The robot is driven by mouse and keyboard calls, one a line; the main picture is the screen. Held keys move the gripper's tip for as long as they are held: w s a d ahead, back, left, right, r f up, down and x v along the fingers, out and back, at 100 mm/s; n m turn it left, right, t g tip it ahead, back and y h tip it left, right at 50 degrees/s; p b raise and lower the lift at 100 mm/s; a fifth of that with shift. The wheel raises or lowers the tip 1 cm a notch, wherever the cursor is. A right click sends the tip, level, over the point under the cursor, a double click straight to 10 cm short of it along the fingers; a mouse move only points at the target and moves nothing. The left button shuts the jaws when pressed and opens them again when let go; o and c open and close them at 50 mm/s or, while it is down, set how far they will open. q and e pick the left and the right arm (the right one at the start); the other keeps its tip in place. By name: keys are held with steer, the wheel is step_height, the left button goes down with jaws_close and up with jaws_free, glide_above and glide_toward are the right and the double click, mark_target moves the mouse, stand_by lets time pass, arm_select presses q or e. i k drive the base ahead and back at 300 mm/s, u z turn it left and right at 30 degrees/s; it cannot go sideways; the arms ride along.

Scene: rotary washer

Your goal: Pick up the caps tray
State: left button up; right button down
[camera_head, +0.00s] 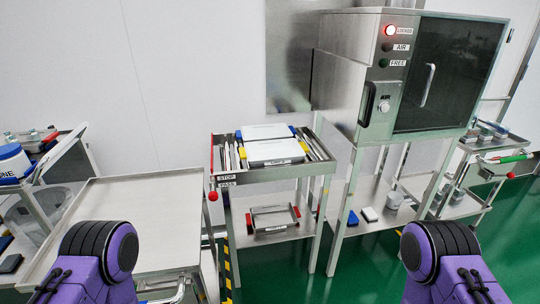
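I cannot tell for sure which thing is the caps tray, as the small labels are hard to read. White trays or lidded boxes (273,151) with blue and yellow corners lie on the top of the middle metal cart (262,178). A small metal tray (273,220) with red ends and a label sits on that cart's lower shelf. Neither of my grippers shows; only my purple arm links are in view, at the bottom left and bottom right, apart from the trays.
A bare metal table (125,205) stands at the left front. The washer cabinet (415,75) stands at the right with its dark door shut and a red lamp lit. A side cart (490,160) is at the far right. Green floor (350,262) is clear in front.

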mark_target(277, 152)
steer(key=u, duration=0.05)
steer(key=k, duration=0.65)
steer(key=z, duration=0.6)
steer(key=i, duration=1.8)
steer(key=u, duration=0.4)
